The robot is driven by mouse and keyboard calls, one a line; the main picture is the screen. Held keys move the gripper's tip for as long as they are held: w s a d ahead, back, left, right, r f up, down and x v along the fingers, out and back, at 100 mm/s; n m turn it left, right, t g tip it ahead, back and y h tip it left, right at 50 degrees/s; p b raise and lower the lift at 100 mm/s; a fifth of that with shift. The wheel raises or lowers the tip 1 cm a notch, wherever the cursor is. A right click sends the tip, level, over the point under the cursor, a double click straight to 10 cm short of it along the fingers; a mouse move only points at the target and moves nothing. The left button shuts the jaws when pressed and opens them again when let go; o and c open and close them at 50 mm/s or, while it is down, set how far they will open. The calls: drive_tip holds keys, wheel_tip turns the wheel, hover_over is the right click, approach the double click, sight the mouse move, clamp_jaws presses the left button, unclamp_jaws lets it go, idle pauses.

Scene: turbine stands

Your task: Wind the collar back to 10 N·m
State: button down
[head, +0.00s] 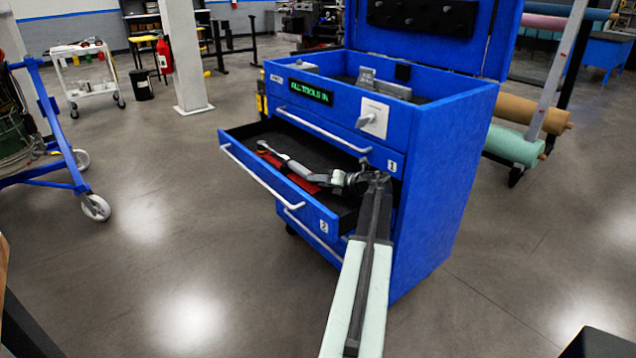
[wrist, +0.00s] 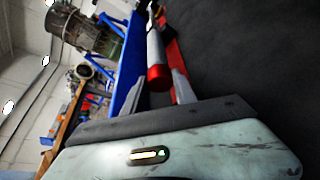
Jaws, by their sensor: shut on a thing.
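A torque wrench (head: 300,169) with a grey shaft lies in the open drawer (head: 253,164) of a blue tool chest, over a red inlay (head: 307,186). In the wrist view its shaft (wrist: 155,45) runs up and away from me, ending nearest me in a red collar (wrist: 157,74). My gripper (head: 338,180) reaches into the drawer at the wrench's near right end. In the wrist view my gripper (wrist: 162,88) has one finger on either side of the red collar and is shut on it. No scale or torque reading is legible.
The blue chest (head: 440,185) has a top tray, a green display reading roughly "ALL TOOLS IN" (head: 311,92) and a white panel with a grey knob (head: 371,119). A blue wheeled stand (head: 60,150) is at left. The floor (head: 170,230) between is clear.

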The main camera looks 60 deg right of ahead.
sight(336, 199)
drive_tip(key=c, duration=1)
unclamp_jaws()
drive_tip(key=shift+s, duration=0.1)
drive_tip(key=p+v, duration=0.2)
drive_tip(key=v, duration=0.5)
drive_tip(key=shift+s+r, duration=0.15)
drive_tip(key=shift+s, duration=0.15)
